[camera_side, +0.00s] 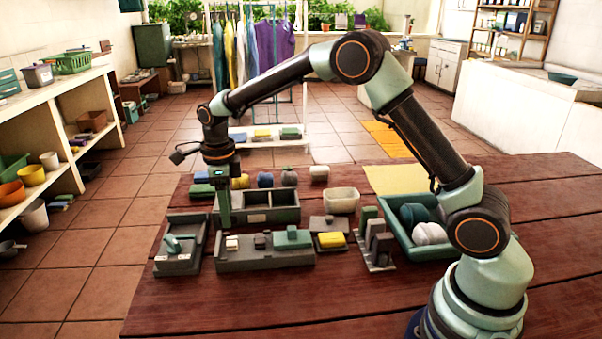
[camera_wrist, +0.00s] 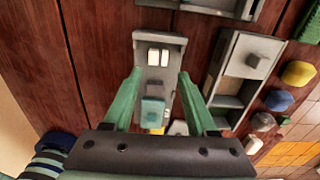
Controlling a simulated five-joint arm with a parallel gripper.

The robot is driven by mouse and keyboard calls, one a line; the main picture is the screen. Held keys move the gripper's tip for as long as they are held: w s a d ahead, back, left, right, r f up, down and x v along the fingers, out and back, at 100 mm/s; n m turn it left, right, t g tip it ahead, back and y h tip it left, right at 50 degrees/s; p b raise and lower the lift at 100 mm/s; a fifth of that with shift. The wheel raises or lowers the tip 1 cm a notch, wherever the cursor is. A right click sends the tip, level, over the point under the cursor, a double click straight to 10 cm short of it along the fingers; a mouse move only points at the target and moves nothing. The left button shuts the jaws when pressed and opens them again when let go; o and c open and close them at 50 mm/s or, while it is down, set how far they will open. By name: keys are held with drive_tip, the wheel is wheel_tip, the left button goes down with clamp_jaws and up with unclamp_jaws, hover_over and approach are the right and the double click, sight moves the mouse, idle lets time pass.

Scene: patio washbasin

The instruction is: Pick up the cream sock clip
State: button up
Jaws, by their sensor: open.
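The cream sock clip (camera_side: 232,243) sits at the left end of a long grey tray (camera_side: 265,262) on the red-brown table. In the wrist view it shows as two pale pieces (camera_wrist: 159,57) near the tray's top end. A dark clip (camera_side: 259,241) and a larger green piece (camera_side: 291,238) share the tray. My gripper (camera_side: 224,218) points down near the clip, by the divided grey box. In the wrist view my open gripper (camera_wrist: 160,73) has its two green fingers either side of the tray. Nothing is between them in grip.
A divided grey box (camera_side: 271,206) stands behind the tray. A grey holder with a green piece (camera_side: 176,255) is at left. A yellow block (camera_side: 331,240), a slotted rack (camera_side: 378,254) and a green bin (camera_side: 393,240) are at right. The front table is clear.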

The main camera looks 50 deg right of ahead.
sight(232, 240)
drive_tip(key=shift+s+f, duration=0.2)
drive_tip(key=shift+f, duration=3.65)
clamp_jaws()
drive_tip(key=shift+r, duration=0.1)
